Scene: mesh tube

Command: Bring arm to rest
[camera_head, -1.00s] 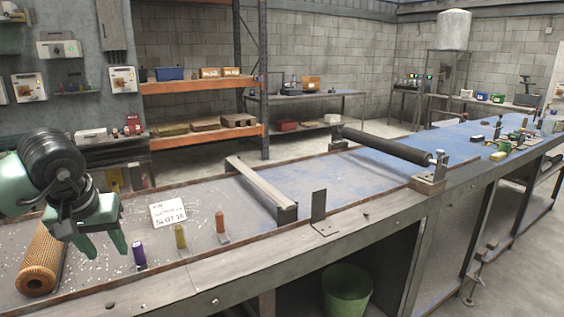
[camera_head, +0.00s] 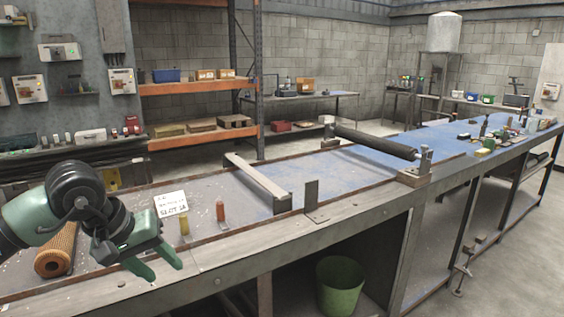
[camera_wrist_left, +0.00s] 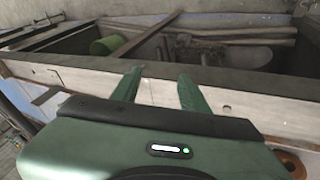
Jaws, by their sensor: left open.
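My left gripper (camera_head: 160,266) is open and empty, over the front edge of the bench at the left. In the left wrist view its two green fingers (camera_wrist_left: 160,82) are apart with nothing between them, in front of the bench's front side. The orange-brown mesh tube (camera_head: 54,252) lies on the bench to the left of the gripper, partly covered by my arm. My right gripper is in neither view.
A yellow piece (camera_head: 184,224), an orange piece (camera_head: 221,212) and a white label card (camera_head: 171,203) are close behind the gripper. A metal bar (camera_head: 257,182), an upright bracket (camera_head: 311,197) and a black roller (camera_head: 375,143) stand farther right. A green bin (camera_head: 340,287) is below the bench.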

